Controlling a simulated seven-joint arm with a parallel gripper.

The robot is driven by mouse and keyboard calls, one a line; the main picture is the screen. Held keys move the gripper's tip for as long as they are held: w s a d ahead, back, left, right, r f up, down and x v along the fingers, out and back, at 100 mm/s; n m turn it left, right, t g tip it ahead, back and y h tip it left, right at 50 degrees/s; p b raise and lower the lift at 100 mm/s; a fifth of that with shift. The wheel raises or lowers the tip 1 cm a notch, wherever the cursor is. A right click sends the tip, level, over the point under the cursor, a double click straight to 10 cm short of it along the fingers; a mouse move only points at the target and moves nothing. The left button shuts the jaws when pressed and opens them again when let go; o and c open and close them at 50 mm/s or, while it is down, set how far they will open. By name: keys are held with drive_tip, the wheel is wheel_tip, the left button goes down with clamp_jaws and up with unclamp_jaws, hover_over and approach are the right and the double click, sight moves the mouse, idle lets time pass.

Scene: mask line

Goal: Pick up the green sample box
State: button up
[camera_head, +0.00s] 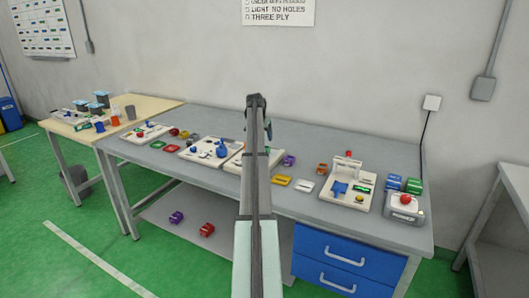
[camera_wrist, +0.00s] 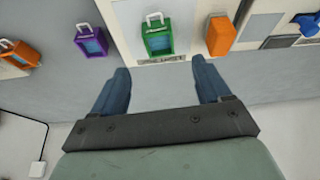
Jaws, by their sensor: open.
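The green sample box (camera_wrist: 157,37), with a pale handle and a bluish front panel, is on a pale board in the wrist view. In the head view my arm appears to hide it. My gripper (camera_wrist: 160,68) is open, its two dark blue fingers pointing toward the box. The box lies beyond the fingertips, roughly in line with the gap, and nothing is between the fingers. The height gap between fingers and box cannot be told.
A purple box (camera_wrist: 91,40) stands left of the green one in the wrist view, with an orange box (camera_wrist: 20,52) further left. An orange block (camera_wrist: 221,35) is close on the right. The grey bench (camera_head: 310,205) also carries several boards and small parts.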

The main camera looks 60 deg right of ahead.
drive_tip(key=shift+x, duration=3.85)
drive_tip(key=shift+a, duration=0.15)
drive_tip(key=c, duration=1.1)
drive_tip(key=shift+c, duration=0.2)
